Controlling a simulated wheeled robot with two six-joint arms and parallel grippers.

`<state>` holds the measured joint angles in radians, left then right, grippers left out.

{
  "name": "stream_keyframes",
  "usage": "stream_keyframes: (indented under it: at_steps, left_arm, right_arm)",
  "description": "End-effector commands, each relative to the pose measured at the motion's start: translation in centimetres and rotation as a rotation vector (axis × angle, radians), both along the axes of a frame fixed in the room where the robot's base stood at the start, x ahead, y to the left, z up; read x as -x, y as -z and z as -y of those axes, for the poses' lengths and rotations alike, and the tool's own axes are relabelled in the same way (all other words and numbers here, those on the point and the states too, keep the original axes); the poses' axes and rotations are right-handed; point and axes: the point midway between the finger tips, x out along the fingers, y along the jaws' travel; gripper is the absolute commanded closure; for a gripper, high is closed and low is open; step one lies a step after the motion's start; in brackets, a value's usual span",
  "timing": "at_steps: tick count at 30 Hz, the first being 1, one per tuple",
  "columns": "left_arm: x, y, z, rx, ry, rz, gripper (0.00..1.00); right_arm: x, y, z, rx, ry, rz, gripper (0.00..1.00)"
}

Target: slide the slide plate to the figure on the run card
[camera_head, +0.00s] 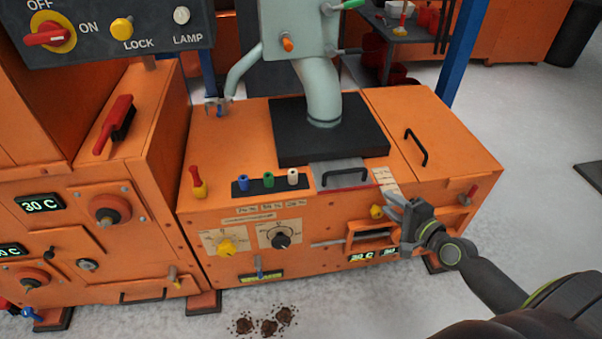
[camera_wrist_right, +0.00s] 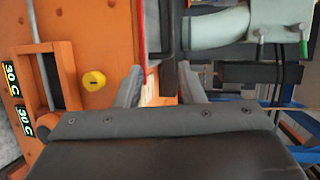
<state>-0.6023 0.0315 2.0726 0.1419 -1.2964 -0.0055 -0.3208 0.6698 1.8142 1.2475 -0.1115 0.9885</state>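The slide plate (camera_head: 325,169) is a grey plate with a black bar handle (camera_head: 345,177) at the front of the orange machine's top, below the black block. A pale scale strip (camera_head: 386,181) lies just right of it. My right gripper (camera_head: 397,222) is open and empty in front of the machine, to the right of and below the handle. In the right wrist view, a black bar (camera_wrist_right: 168,60) that looks like the handle shows beyond the gap between the open fingers (camera_wrist_right: 162,85). I cannot make out the run card's figure. My left gripper is out of view.
A yellow knob (camera_head: 376,211) and a slot with a metal rod (camera_head: 328,243) sit near my right gripper. A red-tipped lever (camera_head: 471,192) is at the right. Colored pegs (camera_head: 268,180) stand left of the plate. Dark clumps (camera_head: 270,325) lie on the floor.

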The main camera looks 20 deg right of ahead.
Motion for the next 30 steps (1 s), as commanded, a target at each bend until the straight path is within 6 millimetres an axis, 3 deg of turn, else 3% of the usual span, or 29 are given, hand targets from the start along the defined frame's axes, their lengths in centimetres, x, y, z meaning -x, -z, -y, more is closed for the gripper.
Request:
stream_keyframes:
  at_steps: [5, 11, 30]
  left_arm:
    - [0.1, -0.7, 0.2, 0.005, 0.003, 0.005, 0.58]
    - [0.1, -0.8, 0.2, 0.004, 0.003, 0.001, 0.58]
    - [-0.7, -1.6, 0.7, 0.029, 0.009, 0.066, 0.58]
  right_arm:
    - [-0.4, -1.2, -0.9, -0.064, -0.019, 0.025, 0.65]
    - [-2.3, -1.1, -1.2, -0.07, -0.018, 0.029, 0.65]
    - [-13.8, 1.3, -3.2, -0.066, -0.017, 0.027, 0.65]
